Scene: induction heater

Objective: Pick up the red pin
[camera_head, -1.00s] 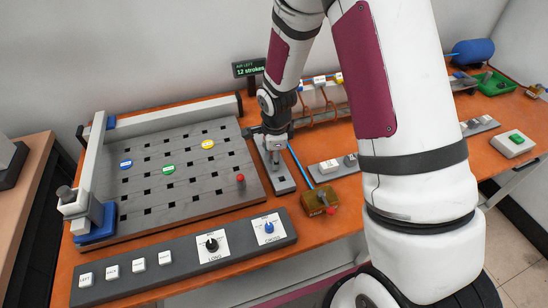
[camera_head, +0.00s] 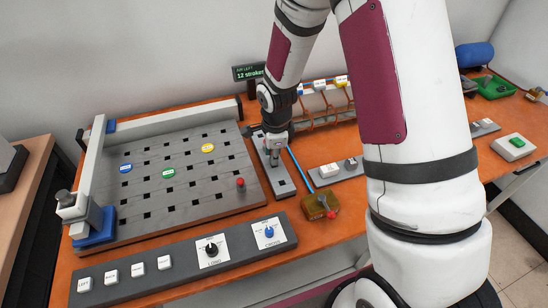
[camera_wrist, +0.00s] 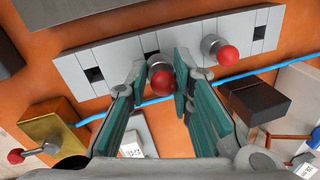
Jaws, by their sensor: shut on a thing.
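A red-headed pin (camera_wrist: 161,83) with a grey metal collar is between my gripper's fingers in the wrist view. My gripper (camera_wrist: 158,88) is shut on it. In the head view my gripper (camera_head: 274,160) points down over the grey strip (camera_head: 285,188), and hides the held pin. A second red-headed pin (camera_wrist: 228,56) stands in the strip just beside the held one. I cannot tell whether the held pin's lower end is in a hole. Another red pin (camera_head: 240,183) stands on the slotted board at its right side.
The slotted board (camera_head: 190,205) with blue, green and yellow discs lies to the left. A control panel (camera_head: 190,262) runs along the front. A brass block (camera_head: 318,206) with a red-tipped lever and a blue tube are close to the strip's right.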

